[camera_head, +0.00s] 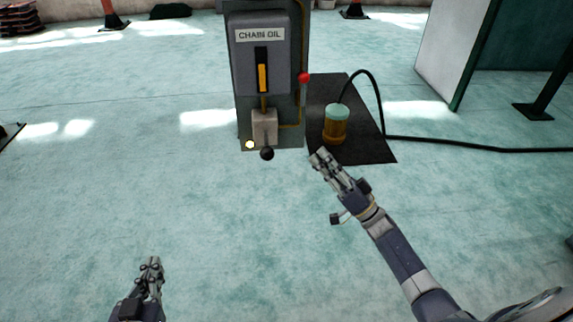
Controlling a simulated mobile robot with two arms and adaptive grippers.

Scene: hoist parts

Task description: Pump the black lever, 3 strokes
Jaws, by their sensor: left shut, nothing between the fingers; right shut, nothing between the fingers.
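The lever's round black knob (267,153) shows at the foot of the grey chain oil unit (244,80), below a small light-grey block (264,126). The lever's shaft is hard to make out behind the knob. My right gripper (320,158) is shut and empty, to the right of the knob and apart from it. My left gripper (151,264) is shut and empty, low at the left, well away from the unit.
A red ball-tipped handle (304,78) is on the unit's right side. An amber container with a pale green lid (336,123) stands on a dark mat (368,148), with a black hose (450,145) running right. Open floor lies in front.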

